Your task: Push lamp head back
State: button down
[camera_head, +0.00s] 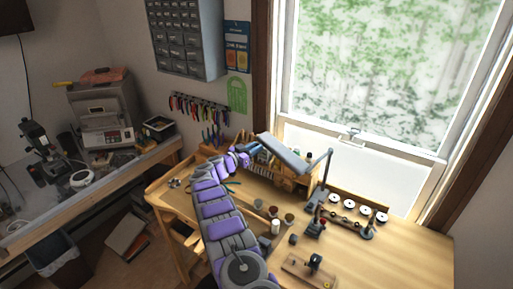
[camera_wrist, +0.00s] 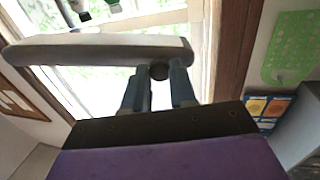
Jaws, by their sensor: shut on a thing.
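The desk lamp's grey, flat, elongated head (camera_head: 284,153) hangs tilted over the workbench, joined to a thin upright post (camera_head: 325,176) at its right. In the wrist view the lamp head (camera_wrist: 95,50) spans the upper left and middle as a long pale bar, with a dark round knob (camera_wrist: 159,71) on its near edge. My gripper (camera_head: 253,146) is at the lamp head's left end. In the wrist view my gripper (camera_wrist: 157,82) has its two blue-grey fingers on either side of the knob, shut on it. The exact finger contact is partly hidden.
The wooden workbench (camera_head: 410,254) holds a small wooden shelf, cups, a rack of white discs (camera_head: 364,211) and small tools. A window (camera_head: 385,80) stands behind. A tool rack (camera_head: 199,108) hangs on the wall. The bench's right front is clear.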

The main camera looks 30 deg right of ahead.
jog(key=c, duration=1)
grip_release()
jog(key=shift+a, duration=0.4)
jog(key=shift+o, duration=0.3)
jog(key=shift+d, duration=0.15)
jog(key=b+v, duration=0.1)
jog(key=v, duration=1.6)
jog(key=shift+a, duration=0.35)
